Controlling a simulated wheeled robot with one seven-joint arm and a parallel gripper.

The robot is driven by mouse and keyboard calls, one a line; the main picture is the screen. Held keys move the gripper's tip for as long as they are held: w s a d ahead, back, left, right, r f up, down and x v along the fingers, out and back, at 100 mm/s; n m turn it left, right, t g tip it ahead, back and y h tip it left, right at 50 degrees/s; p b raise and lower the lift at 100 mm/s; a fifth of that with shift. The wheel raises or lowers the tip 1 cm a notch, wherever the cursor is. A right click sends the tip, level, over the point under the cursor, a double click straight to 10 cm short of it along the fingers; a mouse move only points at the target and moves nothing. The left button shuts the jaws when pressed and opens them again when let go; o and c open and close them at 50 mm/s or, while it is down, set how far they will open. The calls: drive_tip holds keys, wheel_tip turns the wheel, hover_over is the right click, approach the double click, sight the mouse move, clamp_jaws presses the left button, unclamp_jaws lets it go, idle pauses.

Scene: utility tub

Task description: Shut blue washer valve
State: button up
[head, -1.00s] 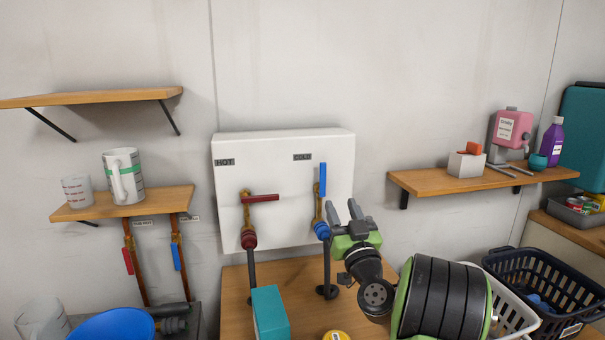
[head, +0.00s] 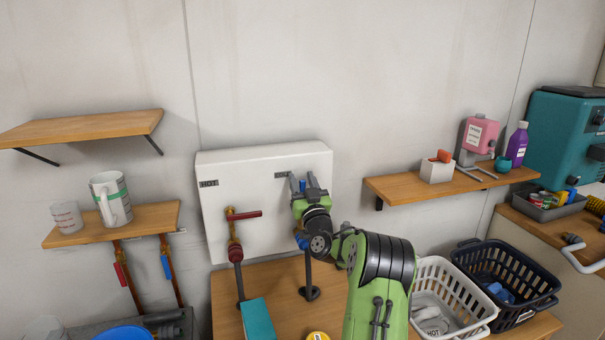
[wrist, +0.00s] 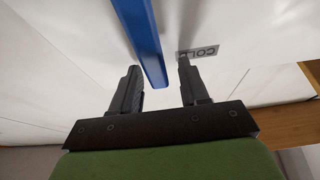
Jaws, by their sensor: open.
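The blue washer valve's lever (wrist: 143,40) shows in the wrist view as a long blue bar, its near end between my open fingers and apart from both. In the head view, only a bit of the blue lever (head: 302,185) shows between the fingertips; my gripper hides most of the valve. My gripper (head: 309,181) is open in front of the white box's right half, under the COLD label. In the wrist view my gripper (wrist: 157,75) has a finger on each side of the lever. The red valve lever (head: 245,215) lies level on the left, under HOT.
The white wall box (head: 262,160) is behind both valves. A wooden counter (head: 275,285) below holds a teal box (head: 257,320). A shelf (head: 405,190) with bottles is at right. White (head: 470,285) and dark baskets (head: 530,285) stand at lower right.

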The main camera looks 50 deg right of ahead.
clamp_jaws()
drive_tip(key=shift+d, duration=0.15)
idle(0.4)
